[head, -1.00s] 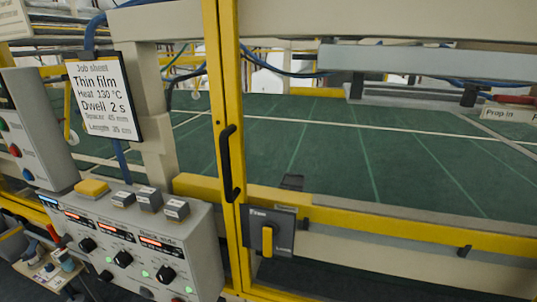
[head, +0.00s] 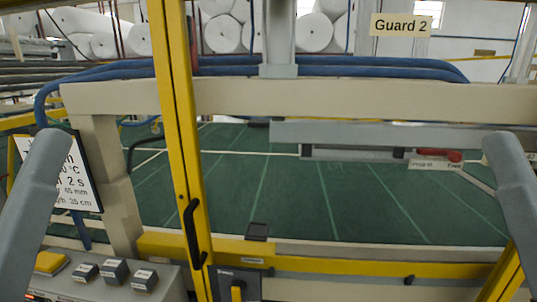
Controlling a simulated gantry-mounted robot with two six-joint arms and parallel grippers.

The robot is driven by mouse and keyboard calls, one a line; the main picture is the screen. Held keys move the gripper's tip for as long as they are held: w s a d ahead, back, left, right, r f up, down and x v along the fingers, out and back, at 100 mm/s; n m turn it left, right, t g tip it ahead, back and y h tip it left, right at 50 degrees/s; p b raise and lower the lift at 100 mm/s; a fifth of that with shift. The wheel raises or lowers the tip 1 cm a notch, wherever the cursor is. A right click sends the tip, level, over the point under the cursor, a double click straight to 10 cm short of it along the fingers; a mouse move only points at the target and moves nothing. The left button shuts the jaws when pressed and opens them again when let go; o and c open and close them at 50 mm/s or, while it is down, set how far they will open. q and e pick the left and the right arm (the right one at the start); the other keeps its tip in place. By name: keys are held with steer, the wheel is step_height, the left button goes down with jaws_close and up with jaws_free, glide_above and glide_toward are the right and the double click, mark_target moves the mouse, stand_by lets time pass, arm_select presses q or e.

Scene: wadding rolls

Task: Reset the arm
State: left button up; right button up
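Grey links of my two arms rise at the left and right edges of the head view. Neither gripper shows; both are outside the frame. Between the arms stands a machine with a yellow guard frame (head: 172,120) and a black door handle (head: 192,235). Behind the guard lies a green bed (head: 290,195) with pale lines. The job sheet (head: 75,180) at the left is partly hidden by my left arm link.
A control panel (head: 75,285) with a yellow button (head: 50,262) and several small grey blocks is at the lower left. A latch box (head: 236,284) sits below the handle. A beige beam (head: 350,97) and blue hoses (head: 380,66) cross above the bed. White rolls (head: 315,32) are behind.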

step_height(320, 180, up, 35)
steer(key=p, duration=3.1)
steer(key=shift+p, duration=0.4)
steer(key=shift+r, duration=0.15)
